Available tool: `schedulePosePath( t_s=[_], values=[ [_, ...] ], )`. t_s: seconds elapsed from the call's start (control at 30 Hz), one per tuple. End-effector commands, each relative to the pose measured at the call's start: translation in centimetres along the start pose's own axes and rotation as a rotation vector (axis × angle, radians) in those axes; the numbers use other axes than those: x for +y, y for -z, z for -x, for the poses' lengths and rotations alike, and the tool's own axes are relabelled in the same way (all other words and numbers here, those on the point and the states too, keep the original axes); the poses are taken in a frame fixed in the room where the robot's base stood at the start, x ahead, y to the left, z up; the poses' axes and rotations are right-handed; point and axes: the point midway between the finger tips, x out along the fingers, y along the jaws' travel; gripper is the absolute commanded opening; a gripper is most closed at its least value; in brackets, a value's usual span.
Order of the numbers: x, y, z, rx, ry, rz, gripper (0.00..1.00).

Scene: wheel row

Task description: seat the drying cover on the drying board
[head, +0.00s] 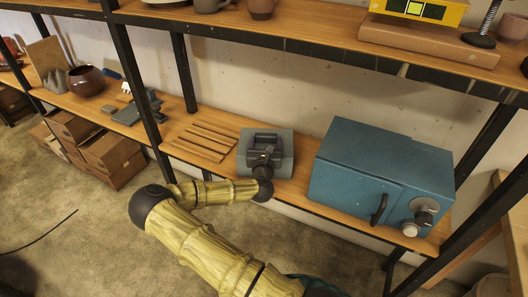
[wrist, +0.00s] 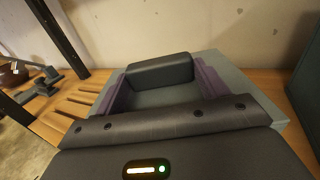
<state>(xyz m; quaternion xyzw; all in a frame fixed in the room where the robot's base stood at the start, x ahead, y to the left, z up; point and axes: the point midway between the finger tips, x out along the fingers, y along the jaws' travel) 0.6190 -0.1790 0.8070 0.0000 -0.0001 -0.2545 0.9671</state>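The drying cover (head: 285,157) is a grey-blue box on the lower shelf, left of the blue oven-like box. Its pale top also shows in the wrist view (wrist: 248,90), with a dark block-like handle (wrist: 160,71) on it. My gripper (head: 264,143) is over the cover, with its purple fingers (wrist: 165,82) at both ends of the handle. No gap shows there, so it looks shut on the handle. Left of the cover lie wooden slats (head: 206,140), which look like the drying board. The cover's underside is hidden, and I cannot tell whether it is raised.
The blue oven-like box (head: 350,165), with handle and dial, stands close on the right. A black shelf post (head: 140,90) rises left of the slats. A dark bowl (head: 85,81) and small items stand farther left.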

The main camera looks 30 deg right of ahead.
Motion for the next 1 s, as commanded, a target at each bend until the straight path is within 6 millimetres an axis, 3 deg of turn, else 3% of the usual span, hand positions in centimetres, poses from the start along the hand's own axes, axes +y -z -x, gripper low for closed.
schedulePosePath(
  t_s=[0.03, 0.1, 1.0],
  values=[
    [-0.01, 0.02, 0.01, 0.000, 0.000, 0.000, 0.57],
    [-0.01, 0.02, 0.02, 0.000, 0.000, 0.000, 0.45],
    [0.01, -0.96, 0.02, 0.000, 0.000, 0.000, 0.45]
  ],
)
